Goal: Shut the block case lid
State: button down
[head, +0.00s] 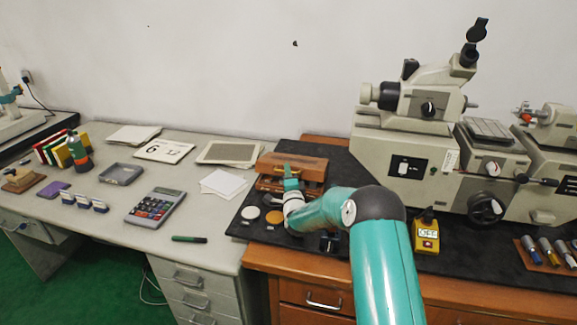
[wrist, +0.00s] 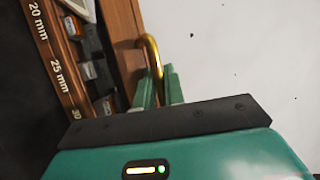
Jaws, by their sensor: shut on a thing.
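The brown wooden block case (head: 266,184) sits on the dark mat, with its lid (head: 305,164) raised at the back. My gripper (head: 288,171) reaches in front of the lid and hides part of the case. In the wrist view, the green fingers of my gripper (wrist: 159,88) are shut on a curved brass handle (wrist: 152,52) beside the lid's wooden edge (wrist: 122,45). The case interior (wrist: 72,75) shows at left, with grey blocks in slots and size labels such as 20 mm and 25 mm. The lid's exact angle is hard to tell.
A grey microscope machine (head: 405,150) stands to the right, with a yellow switch box (head: 426,238) in front of it. A pale disc (head: 250,212) and an orange disc (head: 274,217) lie left of my arm. White papers (head: 222,184) lie left of the case.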

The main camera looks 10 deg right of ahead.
jog(key=shift+s+f, duration=0.15)
jog(key=shift+f, duration=0.15)
jog(key=c, duration=1.8)
grip_release()
jog(key=shift+o, duration=0.2)
jog(key=shift+f, duration=0.1)
jog(key=r+v, duration=0.1)
jog(key=v, duration=0.4)
jog(key=r+v, duration=0.1)
jog(key=v, duration=0.5)
jog(key=r+v, duration=0.1)
jog(key=v, duration=0.4)
jog(key=shift+s, duration=0.7)
